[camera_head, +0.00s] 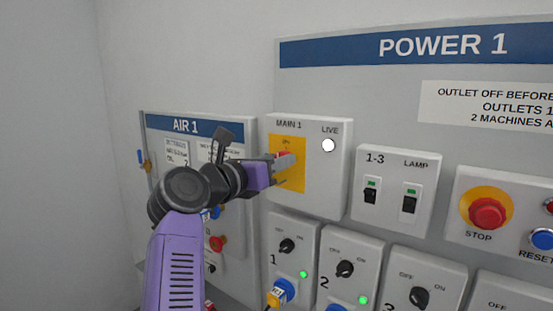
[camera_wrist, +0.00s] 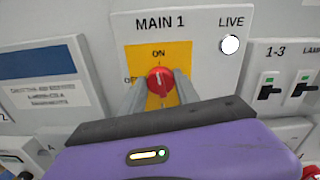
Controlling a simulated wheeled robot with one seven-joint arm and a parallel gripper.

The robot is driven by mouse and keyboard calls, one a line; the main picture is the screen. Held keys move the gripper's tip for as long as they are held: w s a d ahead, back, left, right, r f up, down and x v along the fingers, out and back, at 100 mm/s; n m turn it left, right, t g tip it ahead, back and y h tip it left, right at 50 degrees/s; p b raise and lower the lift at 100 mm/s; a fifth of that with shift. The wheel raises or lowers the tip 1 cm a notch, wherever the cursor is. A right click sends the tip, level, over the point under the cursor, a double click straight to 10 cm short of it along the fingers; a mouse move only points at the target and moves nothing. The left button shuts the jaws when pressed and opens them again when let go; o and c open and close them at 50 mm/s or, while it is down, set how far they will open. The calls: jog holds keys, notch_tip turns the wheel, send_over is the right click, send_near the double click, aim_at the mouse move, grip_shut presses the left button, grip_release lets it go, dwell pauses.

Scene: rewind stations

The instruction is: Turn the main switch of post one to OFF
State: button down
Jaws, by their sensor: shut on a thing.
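The main switch is a red round knob (camera_wrist: 160,81) on a yellow plate (camera_head: 299,180) in the white MAIN 1 box (camera_head: 322,187). In the wrist view its white mark points up towards ON; the OFF label at the plate's left is partly hidden by a finger. My gripper (camera_wrist: 161,88) has one finger on each side of the knob and is shut on it. In the head view my gripper (camera_head: 284,162) reaches the box from the left and covers most of the knob. The LIVE lamp (camera_head: 328,145) is lit white; it also shows in the wrist view (camera_wrist: 230,44).
The 1-3 and LAMP switch box (camera_head: 394,190) is right of MAIN 1. A red STOP button (camera_head: 487,213) is further right. Outlet boxes with knobs 1 (camera_head: 287,245) and 2 (camera_head: 345,268) sit close below. The AIR 1 panel (camera_head: 181,127) is behind my arm at the left.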

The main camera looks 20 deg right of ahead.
jog(key=shift+w+a+f+n+p, duration=0.1)
jog(key=shift+n+p, duration=2.95)
jog(key=shift+n, duration=1)
jog(key=shift+w+a+f+n+p, duration=0.1)
jog(key=shift+n+p, duration=2.95)
jog(key=shift+n, duration=1)
jog(key=c, duration=0.9)
grip_release()
jog(key=shift+d+f, duration=0.15)
